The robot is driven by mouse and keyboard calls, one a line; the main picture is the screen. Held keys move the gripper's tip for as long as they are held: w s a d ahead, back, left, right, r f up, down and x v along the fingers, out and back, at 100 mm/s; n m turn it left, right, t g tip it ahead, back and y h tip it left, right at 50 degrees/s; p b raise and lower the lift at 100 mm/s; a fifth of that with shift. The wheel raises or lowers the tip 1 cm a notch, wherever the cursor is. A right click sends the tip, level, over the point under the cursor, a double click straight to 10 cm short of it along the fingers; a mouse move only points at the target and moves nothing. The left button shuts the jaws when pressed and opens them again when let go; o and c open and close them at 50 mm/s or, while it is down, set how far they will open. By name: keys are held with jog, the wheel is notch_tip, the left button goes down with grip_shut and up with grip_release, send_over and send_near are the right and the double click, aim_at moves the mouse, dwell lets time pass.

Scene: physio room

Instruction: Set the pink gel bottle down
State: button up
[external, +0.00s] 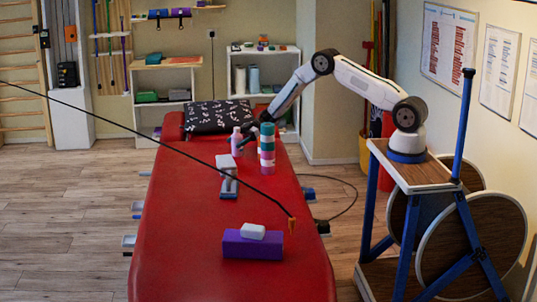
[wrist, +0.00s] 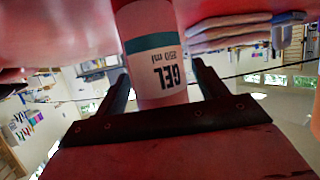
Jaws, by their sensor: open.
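The pink gel bottle (external: 236,142) stands upright on the red treatment table (external: 190,235), near the patterned pillow. In the wrist view the bottle (wrist: 157,60) shows upside down, with a teal band and the label "GEL 250 ml". My gripper (external: 248,138) is beside the bottle at table height, partly hidden behind the stack of rolls. In the wrist view my gripper (wrist: 162,78) is open, one dark finger on each side of the bottle, with visible gaps. The bottle's contact with the table is not clear.
A grey and blue device (external: 227,176) lies in front. A purple block (external: 252,244) with a white item on it is nearer. A dark cable or rod crosses above the table.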

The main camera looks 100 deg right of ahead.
jog(key=v, duration=1)
jog(key=w+a+r+m+h, duration=0.1)
jog(key=w+a+r+h, duration=0.15)
jog(key=r, duration=0.65)
jog(key=w+a+r+m+h, duration=0.15)
jog(key=r+h, duration=0.25)
jog(key=r, duration=0.4)
jog(key=s+a+r+m+g+h, duration=0.25)
jog(key=s+a+r+h, duration=0.35)
jog(key=a+r, duration=0.55)
jog(key=s+a+g+y, duration=0.2)
jog(key=s+a, duration=0.6)
jog(key=s, duration=0.5)
jog(key=s+a+f+g+y, duration=0.1)
jog(key=s+a+g+y, duration=0.1)
jog(key=s+a, duration=0.7)
jog(key=s+a+g+y, duration=0.2)
jog(key=s+a, duration=0.6)
jog(key=s, duration=1)
jog(key=shift+s+a+f+g, duration=0.25)
jog(key=shift+s+a+g, duration=0.15)
jog(key=shift+g, duration=0.75)
